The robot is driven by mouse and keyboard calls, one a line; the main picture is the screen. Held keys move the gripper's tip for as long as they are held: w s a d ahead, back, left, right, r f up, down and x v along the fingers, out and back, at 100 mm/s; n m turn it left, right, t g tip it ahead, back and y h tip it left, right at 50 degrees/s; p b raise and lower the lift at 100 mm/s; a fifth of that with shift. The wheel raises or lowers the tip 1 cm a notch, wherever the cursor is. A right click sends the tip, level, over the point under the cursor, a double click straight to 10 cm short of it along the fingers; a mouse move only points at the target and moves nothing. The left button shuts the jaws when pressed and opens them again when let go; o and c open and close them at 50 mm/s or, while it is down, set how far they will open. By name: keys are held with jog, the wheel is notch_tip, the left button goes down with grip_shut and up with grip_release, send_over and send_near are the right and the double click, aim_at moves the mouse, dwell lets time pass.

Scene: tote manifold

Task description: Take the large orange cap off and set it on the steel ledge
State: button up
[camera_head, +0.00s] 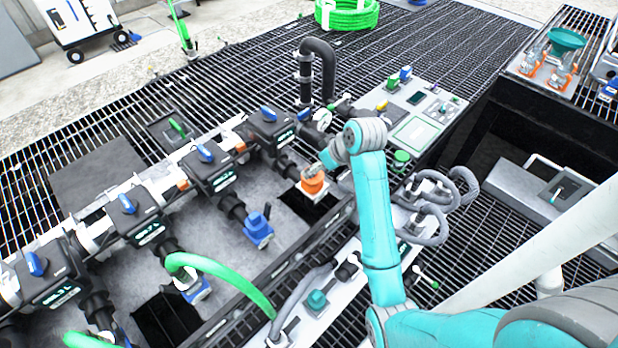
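The large orange cap (312,185) sits at the end of a black pipe stub, right of the blue cap, in the middle of the head view. My gripper (314,172) is at the top of the orange cap, at the end of my teal arm. The fingers are small and partly hidden, so I cannot tell whether they are open or shut on the cap. A pale metal strip (333,288) with a teal knob and hoses runs along the lower middle; I cannot tell for sure whether it is the steel ledge.
A blue cap (258,229) is on a neighbouring pipe. Black valves with blue handles (207,153) line the manifold at left. A green hose (232,276) arches in front. A control panel (415,115) stands behind my arm. Grey looped hoses (432,200) lie right of my arm.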

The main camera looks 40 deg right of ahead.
jog(key=shift+x, duration=3.95)
jog(key=shift+s, duration=0.1)
jog(key=shift+c, duration=0.3)
jog(key=c, duration=1.3)
notch_tip(320, 180, up, 10)
